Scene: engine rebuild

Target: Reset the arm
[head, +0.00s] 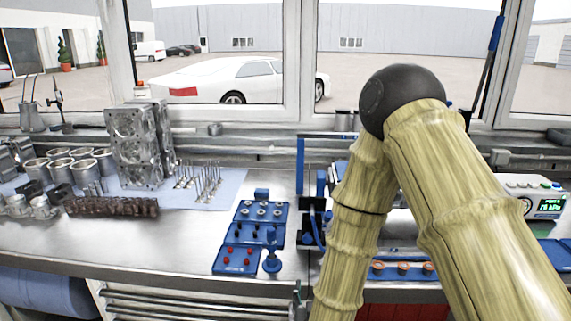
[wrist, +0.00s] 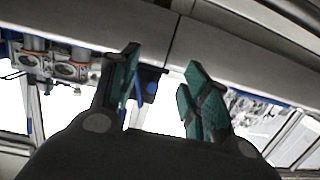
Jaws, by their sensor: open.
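My gripper (wrist: 162,62) shows in the wrist view with its two green-padded fingers apart and nothing between them. In the head view my arm, bamboo-like with a black ball joint, covers the right half of the bench; I cannot make out the gripper there. The wrist view is steeply tilted, with pale window areas and a grey bar behind the fingers.
The steel bench (head: 150,252) holds engine cylinders (head: 75,165), an upright engine block part (head: 133,145), valves (head: 205,182), blue trays (head: 240,233) with small parts and a display device (head: 548,207). Windows stand behind. Bare bench lies front left.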

